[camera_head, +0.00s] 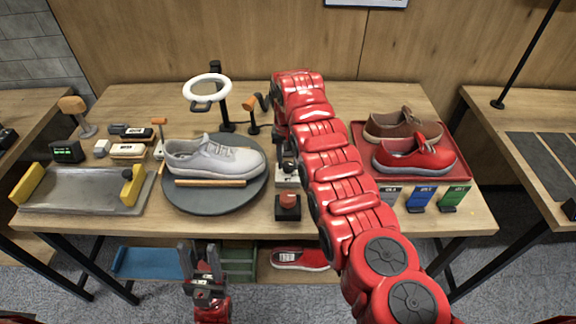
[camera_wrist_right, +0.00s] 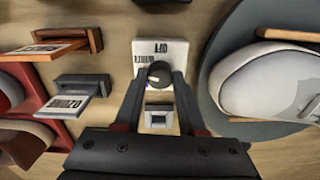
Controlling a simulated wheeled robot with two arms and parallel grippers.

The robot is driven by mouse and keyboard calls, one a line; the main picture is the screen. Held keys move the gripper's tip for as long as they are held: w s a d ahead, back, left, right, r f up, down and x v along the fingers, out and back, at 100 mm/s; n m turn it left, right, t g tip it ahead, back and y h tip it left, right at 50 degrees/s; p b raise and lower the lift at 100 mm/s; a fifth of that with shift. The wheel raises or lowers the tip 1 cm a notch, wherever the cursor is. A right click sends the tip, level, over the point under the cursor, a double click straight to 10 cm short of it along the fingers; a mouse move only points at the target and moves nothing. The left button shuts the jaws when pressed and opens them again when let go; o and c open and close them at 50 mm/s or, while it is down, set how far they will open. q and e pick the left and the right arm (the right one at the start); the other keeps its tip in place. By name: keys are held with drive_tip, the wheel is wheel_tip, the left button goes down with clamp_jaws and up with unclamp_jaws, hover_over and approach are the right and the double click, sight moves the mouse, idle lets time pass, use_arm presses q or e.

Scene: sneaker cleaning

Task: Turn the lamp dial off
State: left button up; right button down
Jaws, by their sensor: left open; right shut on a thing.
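The lamp dial is a dark round knob (camera_wrist_right: 159,72) on a white plate (camera_wrist_right: 173,50) marked with "OFF" and another word, upside down in the right wrist view. My right gripper (camera_wrist_right: 158,80) is shut on the knob, one finger on each side. In the head view the plate (camera_head: 287,181) sits right of the turntable, and my right arm partly hides it and the gripper. The ring lamp (camera_head: 207,88) stands behind the turntable, its ring white. My left gripper (camera_head: 202,262) is open and empty, low in front of the table.
A grey sneaker (camera_head: 215,158) and a wooden stick rest on the dark turntable (camera_head: 215,201). A red button box (camera_head: 288,207) stands in front of the dial plate. A red tray (camera_head: 440,175) with two shoes is at right. A metal tray (camera_head: 75,196) is at left.

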drive_tip(key=m+b, duration=0.3)
drive_tip(key=m, duration=0.1)
drive_tip(key=shift+f+m, duration=0.15)
drive_tip(key=shift+m, duration=0.15)
drive_tip(key=m+b, duration=0.1)
drive_tip(key=m, duration=0.1)
drive_tip(key=shift+m, duration=0.4)
drive_tip(key=m, duration=0.2)
drive_tip(key=shift+m, duration=0.3)
drive_tip(key=m, duration=0.5)
drive_tip(key=shift+m, duration=0.3)
drive_tip(key=c, duration=0.5)
unclamp_jaws()
drive_tip(key=shift+r, duration=0.2)
